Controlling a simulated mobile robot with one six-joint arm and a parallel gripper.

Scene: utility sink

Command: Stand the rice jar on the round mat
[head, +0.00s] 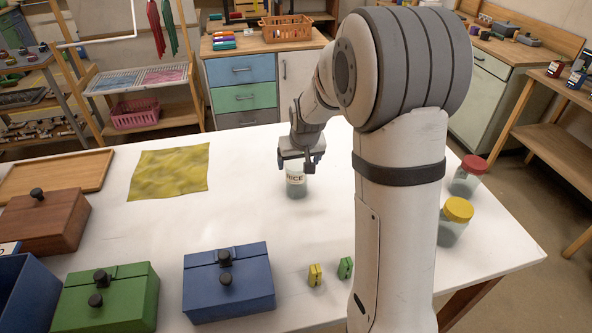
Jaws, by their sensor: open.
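The rice jar (296,186) stands upright on the white table, a clear jar with a light lid and a label reading RICE. My gripper (301,163) is open, pointing down at the top of the jar. Its fingers appear at either side of the lid; I cannot tell whether they touch it. No round mat shows in this view; my arm hides part of the table on the right.
A yellow cloth (168,173) and wooden tray (85,172) lie left. Brown (50,224), green (120,300) and blue (232,287) boxes stand in front. Small clips (315,275) lie nearby. Red-lidded (466,182) and yellow-lidded (452,232) jars stand right of my arm.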

